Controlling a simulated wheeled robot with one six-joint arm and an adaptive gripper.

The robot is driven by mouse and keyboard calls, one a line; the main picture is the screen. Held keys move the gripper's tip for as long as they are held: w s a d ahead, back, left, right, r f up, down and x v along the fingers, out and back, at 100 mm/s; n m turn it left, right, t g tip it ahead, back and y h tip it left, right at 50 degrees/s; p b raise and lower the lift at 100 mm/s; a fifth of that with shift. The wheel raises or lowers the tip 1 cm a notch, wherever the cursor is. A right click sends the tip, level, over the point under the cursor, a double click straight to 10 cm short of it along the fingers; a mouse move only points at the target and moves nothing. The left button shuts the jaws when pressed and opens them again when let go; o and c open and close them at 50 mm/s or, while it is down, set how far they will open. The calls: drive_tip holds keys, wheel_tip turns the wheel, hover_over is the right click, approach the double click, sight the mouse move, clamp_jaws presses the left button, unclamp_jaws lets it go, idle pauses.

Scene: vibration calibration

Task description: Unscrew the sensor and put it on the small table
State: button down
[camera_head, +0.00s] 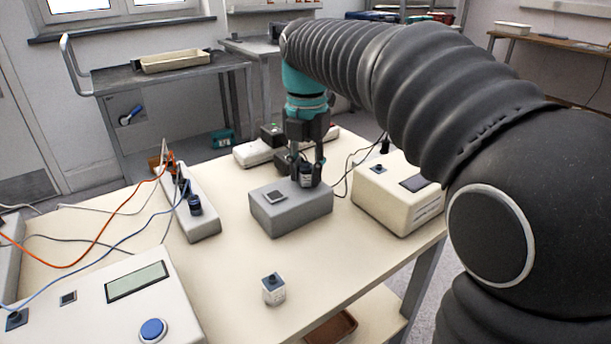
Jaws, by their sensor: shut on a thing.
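My gripper (313,172) points down over the grey block (290,215) on the cream table. It is shut on a small dark sensor with a pale label (306,178), at the right part of the block's top. I cannot tell whether the sensor touches the block or is just above it. Which of the tables in view is the small table is not clear.
A cream box (398,195) stands right of the block. A white instrument with a screen and blue knob (140,300) is at front left. A pale strip (203,215) with cables lies left. A grey cart (110,80) with a tray (175,60) stands behind.

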drive_tip(key=shift+f, duration=0.15)
drive_tip(key=n, duration=0.4)
drive_tip(key=c, duration=0.8)
unclamp_jaws()
drive_tip(key=shift+m, duration=2)
drive_tip(key=shift+m, duration=2)
